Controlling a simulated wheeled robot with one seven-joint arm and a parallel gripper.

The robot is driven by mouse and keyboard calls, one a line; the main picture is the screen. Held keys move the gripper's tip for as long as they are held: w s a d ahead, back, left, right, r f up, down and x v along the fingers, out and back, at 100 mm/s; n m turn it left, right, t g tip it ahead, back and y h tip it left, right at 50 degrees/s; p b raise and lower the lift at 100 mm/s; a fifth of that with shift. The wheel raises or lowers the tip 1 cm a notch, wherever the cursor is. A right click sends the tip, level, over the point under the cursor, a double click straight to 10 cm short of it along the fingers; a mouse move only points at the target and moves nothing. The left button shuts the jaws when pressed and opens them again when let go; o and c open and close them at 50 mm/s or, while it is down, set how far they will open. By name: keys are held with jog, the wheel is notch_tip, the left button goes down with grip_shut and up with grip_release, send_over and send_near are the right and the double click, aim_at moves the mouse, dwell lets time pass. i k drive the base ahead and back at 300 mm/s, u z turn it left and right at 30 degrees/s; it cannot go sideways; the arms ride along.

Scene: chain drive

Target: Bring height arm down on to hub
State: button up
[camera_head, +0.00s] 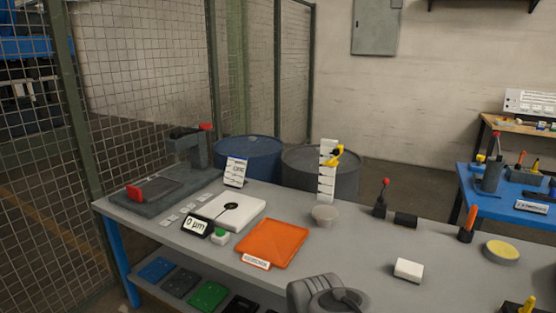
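A white upright scale with dark marks (327,172) stands near the back edge of the grey bench. A yellow arm-like piece (335,157) sits on its upper part and tilts up to the right; it looks like the height arm. A small round grey piece (325,215) lies on the bench just in front of the scale's foot, below the yellow piece and apart from it. It may be the hub, but I cannot tell for sure. My grey arm shows at the bottom edge; my gripper's fingers are not in view.
An orange tray (272,244) lies in front of the round piece. To its left are a white plate (232,211) and a display reading 0 µm (196,225). Right are a red-knobbed lever (382,198), a black cylinder (405,220) and a white block (408,270).

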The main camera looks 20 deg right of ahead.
aim_at(336, 152)
jog(key=u, duration=1.2)
jog(key=i, duration=1.15)
jog(key=z, duration=0.35)
jog(key=i, duration=0.7)
jog(key=z, duration=0.7)
